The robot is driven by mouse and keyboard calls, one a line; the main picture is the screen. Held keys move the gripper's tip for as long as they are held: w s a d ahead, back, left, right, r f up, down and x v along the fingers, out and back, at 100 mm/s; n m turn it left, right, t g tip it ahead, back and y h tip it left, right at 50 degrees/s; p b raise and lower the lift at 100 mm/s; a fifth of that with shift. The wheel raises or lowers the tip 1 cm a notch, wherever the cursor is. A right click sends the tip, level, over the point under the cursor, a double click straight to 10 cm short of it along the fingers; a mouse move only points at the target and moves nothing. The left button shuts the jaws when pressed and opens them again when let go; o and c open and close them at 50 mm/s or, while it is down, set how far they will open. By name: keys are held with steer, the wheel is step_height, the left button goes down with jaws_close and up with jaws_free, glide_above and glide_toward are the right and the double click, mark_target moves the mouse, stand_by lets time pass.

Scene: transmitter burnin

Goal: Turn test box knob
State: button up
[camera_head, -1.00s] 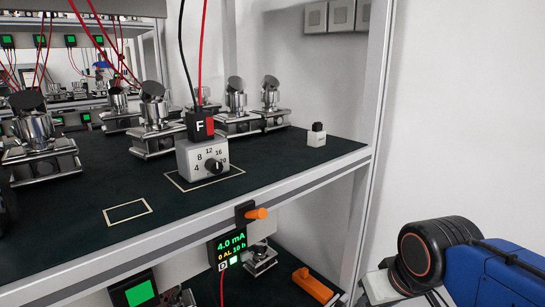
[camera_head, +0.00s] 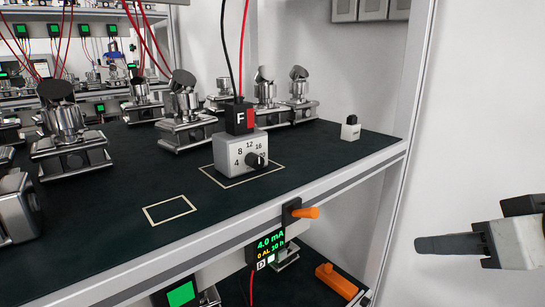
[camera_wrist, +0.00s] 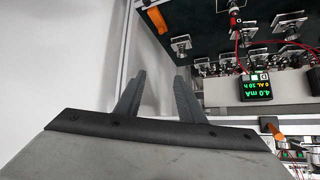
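The test box (camera_head: 242,155) is a grey box on the dark shelf, inside a marked outline. A black and red plug block marked F (camera_head: 240,118) sits on top with a black and a red wire. My gripper (camera_head: 418,246) is at the right, outside the shelf's right post and well apart from the box. In the wrist view its two fingers (camera_wrist: 160,82) are spread with nothing between them.
A display reading 4.0 mA (camera_head: 270,243) hangs under the shelf edge beside an orange handle (camera_head: 306,212). Several metal transmitters (camera_head: 186,112) stand left of and behind the box. A small white block (camera_head: 350,128) stands at right. An empty outline (camera_head: 170,210) lies front left.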

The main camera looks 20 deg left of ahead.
steer(key=s+a+r+n+y, duration=0.3)
steer(key=s+a+r+y, duration=0.15)
steer(key=a+r, duration=0.45)
steer(key=n+g+y, duration=0.2)
glide_toward(260, 159)
steer(key=x, duration=0.8)
steer(key=shift+a, duration=0.15)
steer(key=shift+c, duration=0.4)
jaws_close()
